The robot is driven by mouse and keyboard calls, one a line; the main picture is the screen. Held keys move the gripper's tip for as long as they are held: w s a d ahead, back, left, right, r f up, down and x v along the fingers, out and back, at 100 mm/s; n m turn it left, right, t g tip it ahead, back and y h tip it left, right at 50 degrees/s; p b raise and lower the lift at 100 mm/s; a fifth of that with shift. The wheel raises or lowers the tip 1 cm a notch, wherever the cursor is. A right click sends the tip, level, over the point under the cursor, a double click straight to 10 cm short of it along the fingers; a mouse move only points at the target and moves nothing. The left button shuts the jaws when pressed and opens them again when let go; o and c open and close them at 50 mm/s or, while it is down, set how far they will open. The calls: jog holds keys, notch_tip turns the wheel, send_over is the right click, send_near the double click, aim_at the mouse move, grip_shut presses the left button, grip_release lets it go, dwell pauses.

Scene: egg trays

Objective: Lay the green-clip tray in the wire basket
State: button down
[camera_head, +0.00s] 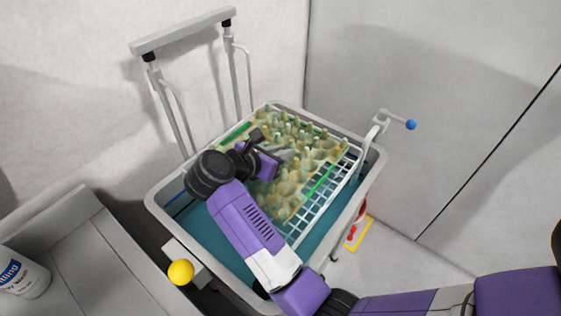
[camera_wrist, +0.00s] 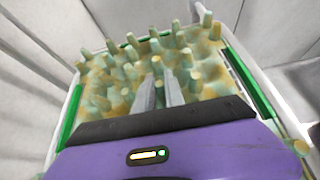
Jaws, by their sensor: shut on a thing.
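The green-clip tray (camera_head: 290,188) is a bumpy, yellow-green egg tray with green clips along its edges. In the head view it is over the white wire basket (camera_head: 318,216), inside the grey tub. It covers most of the basket; whether its underside touches the wires cannot be told. My gripper (camera_head: 286,155) is above the middle of the tray. In the wrist view my gripper (camera_wrist: 167,92) has its two fingers close together among the pegs of the tray (camera_wrist: 125,75), shut on a part of it. The gripped spot itself is mostly hidden.
The grey tub (camera_head: 160,212) has blue-green liquid below the basket. A frame with uprights (camera_head: 170,110) stands behind it, and a blue-knobbed crank (camera_head: 410,125) is at its right. A yellow ball knob (camera_head: 181,272) is at the front left. A white bottle (camera_head: 22,275) stands at far left.

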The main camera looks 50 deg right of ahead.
jog(key=shift+f+p, duration=0.3)
jog(key=shift+f, duration=2.05)
jog(key=c, duration=1.4)
grip_release()
